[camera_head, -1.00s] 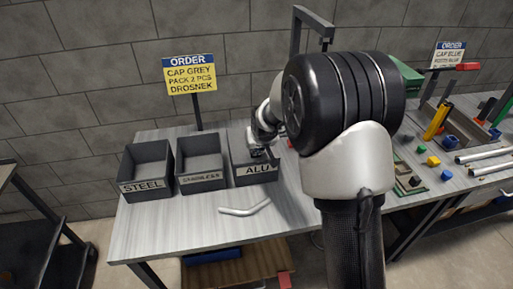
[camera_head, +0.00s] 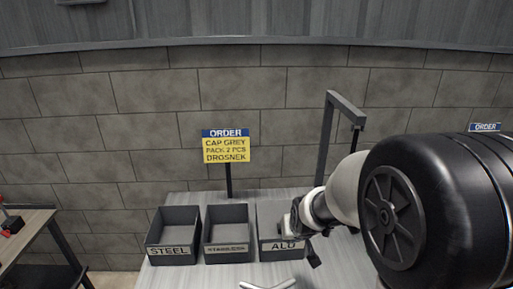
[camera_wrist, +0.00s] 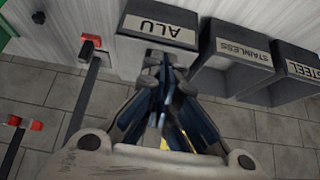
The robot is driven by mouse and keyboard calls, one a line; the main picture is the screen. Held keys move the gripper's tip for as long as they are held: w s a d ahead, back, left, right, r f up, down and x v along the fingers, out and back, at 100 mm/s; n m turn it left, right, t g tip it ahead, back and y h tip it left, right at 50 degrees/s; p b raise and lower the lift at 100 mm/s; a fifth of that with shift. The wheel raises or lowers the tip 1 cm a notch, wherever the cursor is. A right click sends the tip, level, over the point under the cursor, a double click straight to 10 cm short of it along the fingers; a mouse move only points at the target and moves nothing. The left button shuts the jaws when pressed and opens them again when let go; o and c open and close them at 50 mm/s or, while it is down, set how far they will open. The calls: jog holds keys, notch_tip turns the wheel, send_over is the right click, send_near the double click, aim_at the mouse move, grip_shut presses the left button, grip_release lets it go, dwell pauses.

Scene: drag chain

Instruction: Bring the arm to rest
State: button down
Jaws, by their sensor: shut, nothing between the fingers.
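My gripper (camera_head: 308,252) is small in the head view, in front of the right part of the bin labelled ALU (camera_head: 283,256). In the wrist view my gripper (camera_wrist: 168,68) has its dark fingers closed together with nothing held. There the ALU bin (camera_wrist: 158,28) shows upside down just beyond the fingertips. I cannot tell whether they touch. My arm covers the right side of the head view and hides most of the table there.
The STAINLESS bin (camera_head: 226,246) and STEEL bin (camera_head: 172,250) stand left of ALU on the table. A bent metal tube (camera_head: 268,284) lies in front. An order sign (camera_head: 227,146) and a dark frame (camera_head: 328,130) rise behind. Red-topped parts (camera_wrist: 90,42) show in the wrist view.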

jog(key=s+r+g, duration=0.1)
jog(key=s+r, duration=1)
jog(key=s, duration=0.5)
jog(key=s+r+g, duration=0.1)
jog(key=s, duration=1.3)
jog(key=shift+s+r, duration=0.3)
jog(key=shift+s, duration=0.05)
